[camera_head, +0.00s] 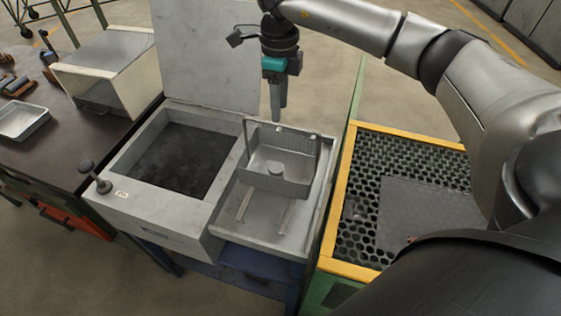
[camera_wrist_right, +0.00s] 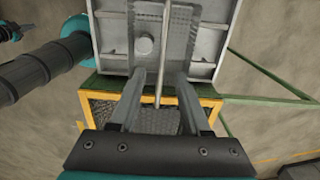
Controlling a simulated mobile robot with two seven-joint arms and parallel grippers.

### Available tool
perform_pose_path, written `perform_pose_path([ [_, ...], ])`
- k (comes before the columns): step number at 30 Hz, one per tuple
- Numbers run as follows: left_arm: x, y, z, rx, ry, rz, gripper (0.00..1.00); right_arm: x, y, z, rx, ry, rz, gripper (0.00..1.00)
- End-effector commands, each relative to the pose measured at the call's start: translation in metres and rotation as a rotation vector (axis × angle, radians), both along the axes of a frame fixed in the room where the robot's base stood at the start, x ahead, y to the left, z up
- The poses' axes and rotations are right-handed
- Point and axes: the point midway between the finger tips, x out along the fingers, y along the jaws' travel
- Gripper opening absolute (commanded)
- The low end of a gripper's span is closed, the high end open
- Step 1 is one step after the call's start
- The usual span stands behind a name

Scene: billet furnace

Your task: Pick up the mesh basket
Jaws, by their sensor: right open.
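The mesh basket (camera_head: 278,182) is a grey wire basket with a raised handle. It stands upright on the pale metal shelf right of the furnace opening, with a short round billet (camera_head: 275,168) inside. It also shows in the right wrist view (camera_wrist_right: 180,40), with the billet (camera_wrist_right: 145,46). My right gripper (camera_head: 276,116) points down at the basket's handle, beside its far side. In the right wrist view its fingers (camera_wrist_right: 161,80) are apart, and the thin handle bar (camera_wrist_right: 162,60) runs between them without visible grip.
The furnace (camera_head: 118,205) has a dark square opening and a raised lid (camera_head: 205,50) behind. A yellow-framed grate (camera_head: 345,200) stands at the right. A dark bench (camera_head: 60,150) at the left holds a small metal tray (camera_head: 22,121) and a pale box (camera_head: 105,70).

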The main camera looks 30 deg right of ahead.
Motion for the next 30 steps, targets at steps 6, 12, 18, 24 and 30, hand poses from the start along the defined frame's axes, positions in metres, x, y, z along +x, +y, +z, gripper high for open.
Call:
perform_pose_path([
  [6, 0.02, -0.002, 0.002, -0.003, -0.032, -0.001, 0.0, 0.0, 0.0, -0.016, 0.001, 0.001, -0.001, 0.47],
  [12, 0.026, -0.002, 0.008, -0.005, -0.044, -0.002, 0.0, -0.002, -0.004, -0.044, 0.0, 0.005, 0.0, 0.47],
  [18, 0.024, -0.002, 0.007, -0.004, -0.039, -0.002, 0.0, -0.001, -0.004, -0.064, 0.0, 0.0, -0.001, 0.47],
  [24, 0.019, -0.002, 0.007, -0.004, -0.032, -0.003, 0.0, -0.001, -0.004, -0.065, 0.0, -0.001, 0.0, 0.47],
  [30, 0.018, -0.002, 0.007, -0.003, -0.029, -0.003, 0.0, -0.001, -0.004, -0.065, 0.001, -0.001, 0.0, 0.29],
])
